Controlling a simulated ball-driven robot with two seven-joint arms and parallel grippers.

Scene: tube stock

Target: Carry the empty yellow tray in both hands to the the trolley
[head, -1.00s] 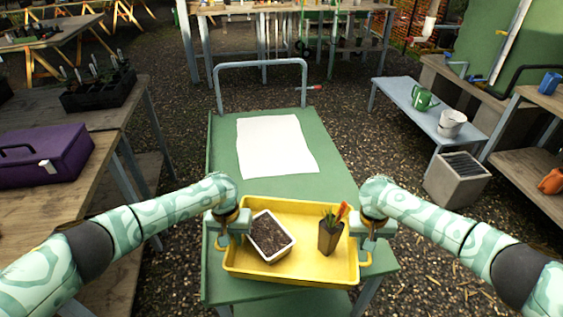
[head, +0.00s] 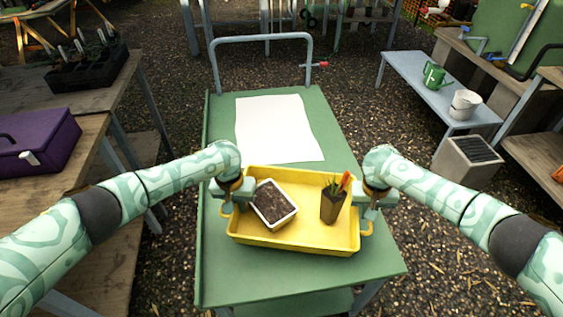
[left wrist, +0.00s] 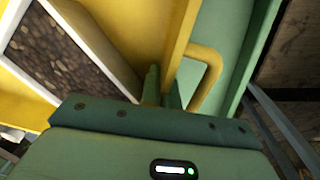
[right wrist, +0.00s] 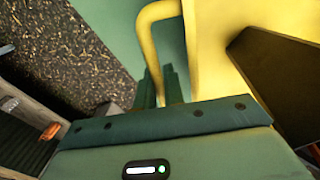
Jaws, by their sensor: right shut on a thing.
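The yellow tray (head: 300,242) is over the near half of the green trolley (head: 225,277); I cannot tell whether it touches the top. It is not empty: a white pot of dark soil (head: 272,205) and a dark pot with a small plant (head: 332,206) stand in it. My right gripper (head: 370,213) is shut on the tray's right handle (right wrist: 150,45). My left gripper (head: 224,200) is at the tray's left handle (left wrist: 208,75); its fingers are close beside the handle and tray wall, and I cannot tell whether they are shut.
A white sheet (head: 278,128) lies flat on the trolley beyond the tray. The trolley's grey push bar (head: 262,38) stands at its far end. A bench with a purple box (head: 40,142) is on the left. A grey bench (head: 420,85) with a green can (head: 433,75) is on the right.

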